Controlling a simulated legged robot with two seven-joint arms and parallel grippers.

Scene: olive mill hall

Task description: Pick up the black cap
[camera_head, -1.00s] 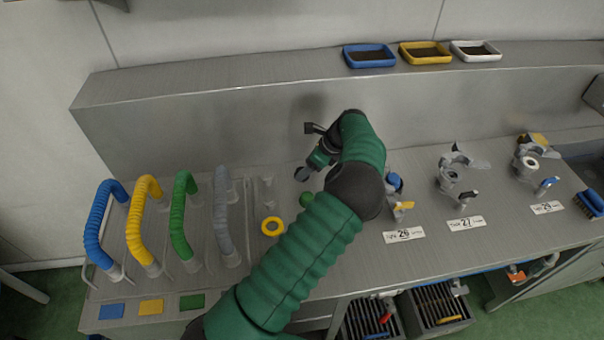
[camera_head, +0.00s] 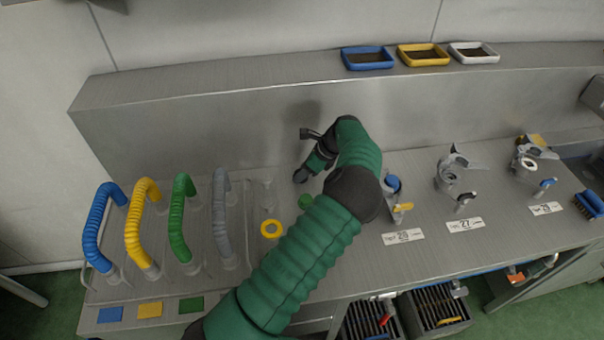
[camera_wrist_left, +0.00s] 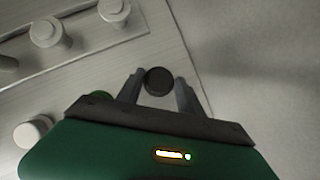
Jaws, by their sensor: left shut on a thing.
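The black cap (camera_wrist_left: 158,81) is a dark round disc between the two fingers of my left gripper (camera_wrist_left: 159,88) in the left wrist view. The gripper is shut on it, with a finger at either side. In the head view my left gripper (camera_head: 303,173) is low over the bench, behind the green cap (camera_head: 305,201). There the black cap is a dark shape at the gripper's tip, hard to tell apart from the fingers. Whether it still touches the bench is unclear. My right gripper is not in view.
A yellow ring (camera_head: 271,228) lies on the metal bench. Blue, yellow, green and grey hoses (camera_head: 181,218) stand at left. Metal fittings (camera_head: 450,178) stand at right. A raised ledge (camera_head: 230,80) runs behind, bearing blue, yellow and white trays (camera_head: 474,59).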

